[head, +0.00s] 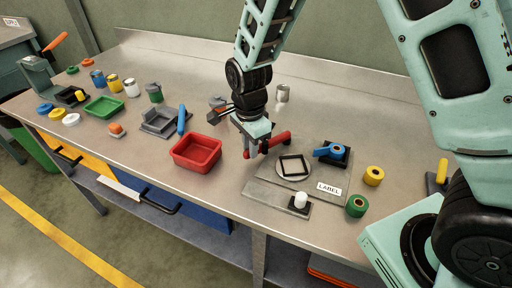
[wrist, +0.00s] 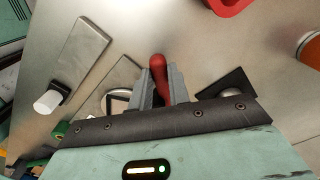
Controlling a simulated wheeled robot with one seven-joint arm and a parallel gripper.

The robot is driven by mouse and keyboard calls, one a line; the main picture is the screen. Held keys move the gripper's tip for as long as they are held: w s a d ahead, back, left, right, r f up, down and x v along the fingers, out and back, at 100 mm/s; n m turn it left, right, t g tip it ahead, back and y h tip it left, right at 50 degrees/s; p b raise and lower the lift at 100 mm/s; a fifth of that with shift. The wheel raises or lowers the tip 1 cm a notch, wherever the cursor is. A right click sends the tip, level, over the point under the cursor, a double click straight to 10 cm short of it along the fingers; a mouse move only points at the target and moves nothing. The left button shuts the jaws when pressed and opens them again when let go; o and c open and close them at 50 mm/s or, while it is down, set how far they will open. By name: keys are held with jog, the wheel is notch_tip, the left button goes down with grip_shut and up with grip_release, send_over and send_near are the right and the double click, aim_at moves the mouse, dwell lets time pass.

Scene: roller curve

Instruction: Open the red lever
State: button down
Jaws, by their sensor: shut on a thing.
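The red lever (head: 281,139) stands on the bench to the right of the red tray. Its red handle (wrist: 157,64) shows between my fingers in the wrist view. My gripper (head: 261,150) is lowered to the lever and shut on its handle; the fingers (wrist: 160,84) lie on either side of it in the wrist view. The lever's base is largely hidden by my gripper, so I cannot tell its exact angle.
A red tray (head: 195,153) is close on the left. A plate with a black square frame (head: 293,166), a blue lever (head: 331,150) and a white knob (head: 300,199) sit on the right. Yellow (head: 373,176) and green (head: 356,206) rolls are further right.

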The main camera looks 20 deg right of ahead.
jog(key=shift+w+m, duration=0.4)
jog(key=shift+w, duration=0.1)
jog(key=shift+r, duration=0.1)
jog(key=c, duration=1.3)
grip_release()
jog(key=shift+a, duration=0.1)
notch_tip(320, 180, up, 17)
jog(key=shift+r+b, duration=0.15)
jog(key=shift+b, duration=0.4)
jog(key=s+a+f+n, duration=0.1)
jog(key=s+n, duration=0.7)
jog(key=s+a+f+n, duration=0.1)
jog(key=s+f+n, duration=0.1)
jog(key=s+n, duration=0.6)
jog(key=s+f+n, duration=0.1)
jog(key=s+n, duration=0.7)
jog(key=s, duration=0.1)
jog(key=shift+s+a+f+y, duration=0.15)
jog(key=shift+a+f+y, duration=0.15)
jog(key=shift+a, duration=0.1)
